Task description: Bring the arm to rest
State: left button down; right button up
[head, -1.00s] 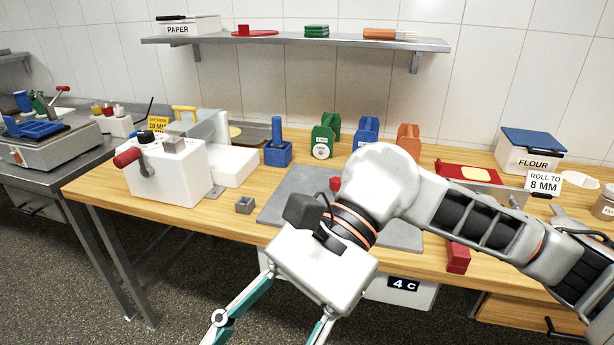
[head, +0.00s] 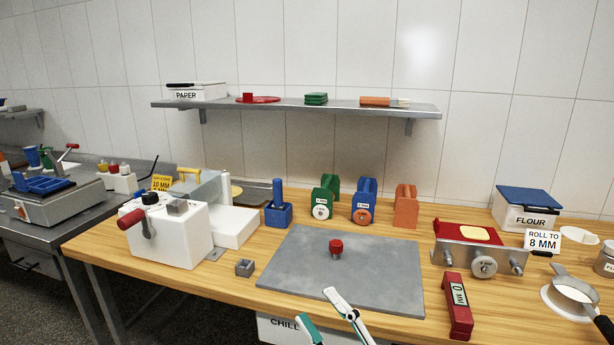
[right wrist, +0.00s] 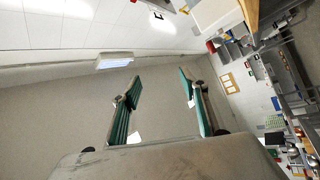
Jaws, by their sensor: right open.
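My right gripper (head: 314,304) shows at the bottom middle of the head view, with only its finger ends in the picture. The fingers are apart and nothing is between them. They overlap the front edge of the grey slab (head: 300,265) in the picture; I see no contact. In the right wrist view the right gripper (right wrist: 159,82) is open and empty, its two green-padded fingers spread against a plain wall. Most of my right arm is out of the head view. My left gripper is in neither view.
A red knob (head: 336,247) stands on the slab. A white crank machine (head: 165,235) stands left on the wooden table (head: 215,283). A red bar (head: 457,305), a roller device (head: 455,258) and a flour bin (head: 525,212) are at right. A shelf (head: 335,107) hangs behind.

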jog(key=d+f+m+h, duration=0.3)
jog(key=f+m, duration=0.1)
jog(key=f, duration=0.2)
jog(key=d+f+m+h, duration=0.3)
jog(key=f, duration=0.4)
jog(key=s+d+f+m+g+h, duration=0.3)
jog(key=s+f, duration=0.5)
jog(key=f, duration=0.4)
jog(key=s+d+f+m+g+h, duration=0.3)
jog(key=s+d+f, duration=0.5)
jog(key=f, duration=0.4)
jog(key=s+m+g, duration=0.1)
jog(key=m, duration=0.1)
jog(key=shift+d+f+m+p, duration=0.15)
jog(key=shift+d+m+p, duration=0.05)
jog(key=shift+m+p, duration=0.15)
jog(key=shift+s, duration=0.1)
